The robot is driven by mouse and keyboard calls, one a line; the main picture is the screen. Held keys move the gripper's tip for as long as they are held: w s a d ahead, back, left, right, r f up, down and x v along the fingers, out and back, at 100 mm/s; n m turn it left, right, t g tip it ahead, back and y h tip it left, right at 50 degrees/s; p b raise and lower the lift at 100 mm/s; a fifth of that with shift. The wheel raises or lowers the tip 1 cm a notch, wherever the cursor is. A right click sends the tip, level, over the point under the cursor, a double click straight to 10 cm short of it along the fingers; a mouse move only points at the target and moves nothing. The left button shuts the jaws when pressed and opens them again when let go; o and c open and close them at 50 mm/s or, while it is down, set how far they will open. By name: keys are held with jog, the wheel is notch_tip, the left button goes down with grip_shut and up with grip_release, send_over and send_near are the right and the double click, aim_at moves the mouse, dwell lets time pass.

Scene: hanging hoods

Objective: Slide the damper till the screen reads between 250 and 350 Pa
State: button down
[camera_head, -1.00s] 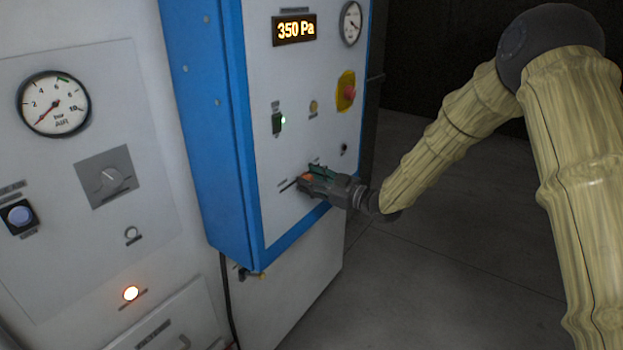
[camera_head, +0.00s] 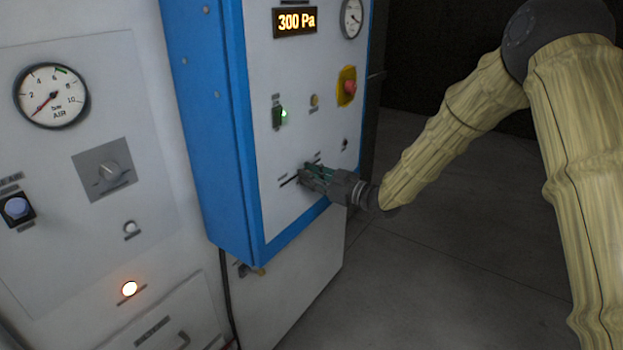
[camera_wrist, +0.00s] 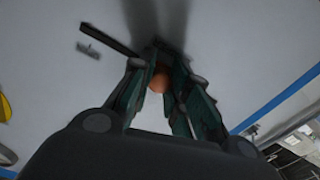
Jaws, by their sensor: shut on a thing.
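The screen (camera_head: 296,22) at the top of the blue-edged panel reads 300 Pa in orange. My gripper (camera_head: 305,176) is at the lower part of this panel, at the damper's slot (camera_head: 289,181). In the wrist view my gripper (camera_wrist: 160,82) is shut on the damper's orange knob (camera_wrist: 158,83), which shows between the fingers. The dark slot (camera_wrist: 108,40) runs to the upper left from there. In the head view the fingers hide the knob.
A red button on a yellow plate (camera_head: 346,87), a green-lit switch (camera_head: 280,115) and a round gauge (camera_head: 351,18) are on the same panel. A white cabinet with an AIR gauge (camera_head: 51,96) stands at left. Open floor (camera_head: 440,240) lies to the right.

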jog(key=shift+s+a+f, duration=0.1)
jog(key=shift+s, duration=0.05)
jog(key=c, duration=1.3)
grip_release()
jog(key=v, duration=1.2)
jog(key=shift+f, duration=0.1)
